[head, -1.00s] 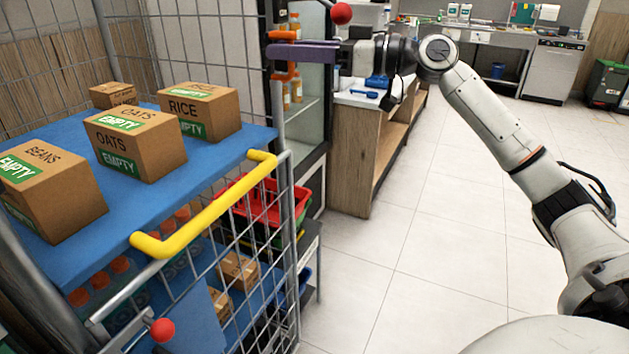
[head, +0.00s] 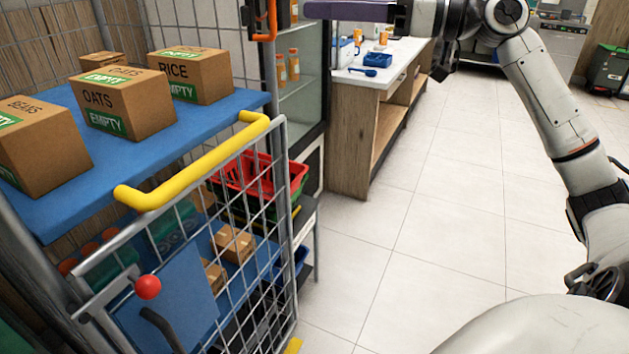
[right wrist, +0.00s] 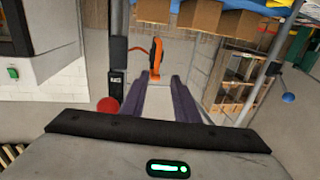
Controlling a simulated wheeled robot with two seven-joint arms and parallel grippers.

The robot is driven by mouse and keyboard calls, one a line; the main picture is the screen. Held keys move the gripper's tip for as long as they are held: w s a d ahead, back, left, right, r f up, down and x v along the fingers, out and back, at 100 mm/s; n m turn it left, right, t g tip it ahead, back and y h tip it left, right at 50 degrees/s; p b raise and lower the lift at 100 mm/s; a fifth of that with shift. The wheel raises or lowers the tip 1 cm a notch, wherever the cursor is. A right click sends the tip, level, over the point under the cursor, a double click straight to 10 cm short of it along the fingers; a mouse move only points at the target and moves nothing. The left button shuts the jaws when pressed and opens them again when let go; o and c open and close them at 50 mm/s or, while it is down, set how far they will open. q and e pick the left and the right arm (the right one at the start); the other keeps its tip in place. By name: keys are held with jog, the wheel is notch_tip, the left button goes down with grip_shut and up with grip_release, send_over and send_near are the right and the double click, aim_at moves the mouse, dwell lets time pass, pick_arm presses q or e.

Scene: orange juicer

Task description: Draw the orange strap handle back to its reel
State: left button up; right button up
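The orange strap handle (head: 268,20) is at the top of the head view, by the cart's upright post, cut by the frame edge. In the right wrist view the handle (right wrist: 156,58) stands upright ahead of my fingertips. My left gripper is not in view.
A wire cart with a yellow bar (head: 200,168) and a blue shelf (head: 50,215) of cardboard boxes stands at left. A red ball knob (head: 148,287) is on its front. A red basket (head: 262,178) stands behind the mesh.

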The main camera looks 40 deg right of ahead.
notch_tip(320, 180, down, 41)
jog(key=w+a+m+g+h, duration=0.1)
jog(key=w+m+g+h, duration=0.1)
jog(key=m+h, duration=0.3)
jog(key=shift+g+h+p, duration=0.45)
jog(key=shift+g+h, duration=0.15)
jog(key=shift+h, duration=0.1)
jog(key=shift+a+f, duration=0.1)
jog(key=shift+a, duration=0.05)
